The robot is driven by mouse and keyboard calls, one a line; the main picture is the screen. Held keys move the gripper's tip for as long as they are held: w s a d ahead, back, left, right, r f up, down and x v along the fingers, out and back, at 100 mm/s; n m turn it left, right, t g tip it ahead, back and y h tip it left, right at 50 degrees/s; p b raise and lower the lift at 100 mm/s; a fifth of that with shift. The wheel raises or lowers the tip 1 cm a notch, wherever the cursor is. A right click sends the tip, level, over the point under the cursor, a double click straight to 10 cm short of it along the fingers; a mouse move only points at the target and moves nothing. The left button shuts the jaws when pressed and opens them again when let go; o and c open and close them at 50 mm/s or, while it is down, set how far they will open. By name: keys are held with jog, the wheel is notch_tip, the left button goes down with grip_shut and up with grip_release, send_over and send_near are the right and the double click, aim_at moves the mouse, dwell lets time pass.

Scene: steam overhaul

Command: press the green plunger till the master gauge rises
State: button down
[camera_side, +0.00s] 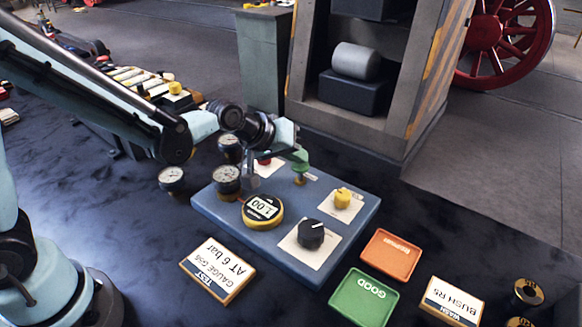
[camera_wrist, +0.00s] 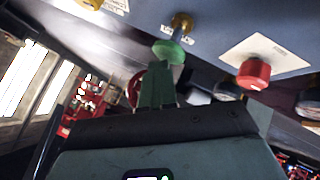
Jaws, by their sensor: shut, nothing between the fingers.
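The green plunger (camera_wrist: 169,50) is a round green cap on a brass stem. In the wrist view it is right at the tips of my shut gripper (camera_wrist: 158,70); whether they touch I cannot tell. In the side view the green plunger (camera_side: 299,168) stands at the back of the blue panel (camera_side: 345,238), just under my gripper (camera_side: 296,154). The master gauge (camera_side: 262,209) is a yellow-rimmed digital dial on the panel that seems to read 1.00. Nothing shows between the fingers.
A red button (camera_wrist: 254,73) sits beside the plunger. A yellow knob (camera_side: 342,197) and a black dial (camera_side: 311,234) are on the panel. Small gauges (camera_side: 227,180) stand left. Orange (camera_side: 390,255) and green (camera_side: 363,298) trays lie right. A grey cabinet (camera_side: 415,90) rises close behind.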

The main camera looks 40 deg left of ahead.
jog(key=shift+r, duration=0.65)
jog(key=shift+r, duration=0.1)
jog(key=shift+r, duration=2.4)
jog(key=shift+s+a+r, duration=0.1)
jog(key=shift+s+a, duration=0.1)
jog(key=shift+s, duration=0.05)
jog(key=m+y, duration=0.1)
jog(key=m, duration=0.1)
send_near(293, 167)
jog(key=a+r, duration=0.3)
jog(key=r, duration=0.1)
jog(key=s+a+f+m+g+y, duration=0.1)
jog(key=s+a, duration=0.4)
jog(key=s, duration=0.5)
jog(key=shift+f+m+g+y, duration=0.4)
jog(key=shift+f+m, duration=0.15)
jog(key=shift+m, duration=0.65)
